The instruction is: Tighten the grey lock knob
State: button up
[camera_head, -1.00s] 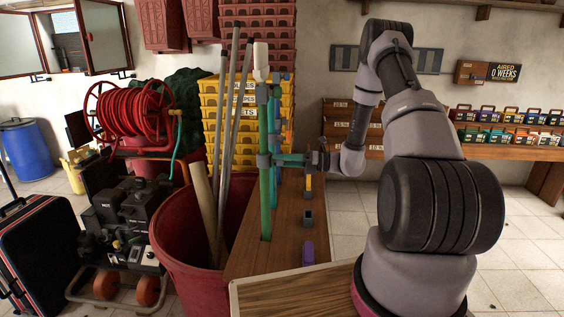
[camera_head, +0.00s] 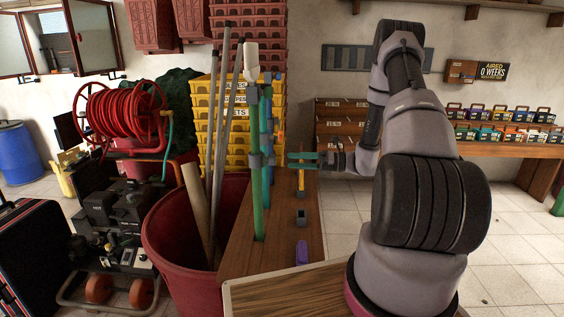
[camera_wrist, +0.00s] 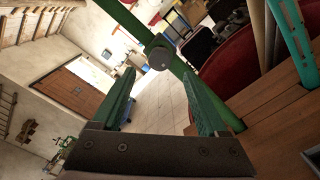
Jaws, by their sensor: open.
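The grey lock knob (camera_wrist: 160,56) sits on a green pole (camera_wrist: 192,85) that crosses the wrist view diagonally. In the head view the green pole (camera_head: 258,205) stands upright in a wooden bench, with a dark grey collar (camera_head: 255,161) about halfway up. My gripper (camera_head: 289,160) is open and empty, to the right of that collar with a visible gap. In the wrist view my green fingers (camera_wrist: 158,74) are spread, and the knob appears between and beyond their tips, not touched by them.
Yellow crates (camera_head: 208,120) stack behind. Floor to the right is open.

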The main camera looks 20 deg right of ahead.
jog(key=shift+v, duration=1.6)
jog(key=s+a+r+n+g+h, duration=0.3)
jog(key=s+a+r+n, duration=0.15)
jog(key=r+n, duration=0.3)
jog(key=s+a+r+n+g+h, duration=0.35)
jog(key=s+r+n, duration=0.3)
jog(key=r, duration=0.25)
jog(key=s+d+r+n+t+h, duration=0.2)
jog(key=s+r+n+t+h, duration=0.6)
jog(key=s+r+n, duration=0.5)
jog(key=shift+s+d+r+n+h, duration=0.2)
jog(key=shift+s+r+n+h, duration=0.25)
jog(key=shift+s, duration=0.7)
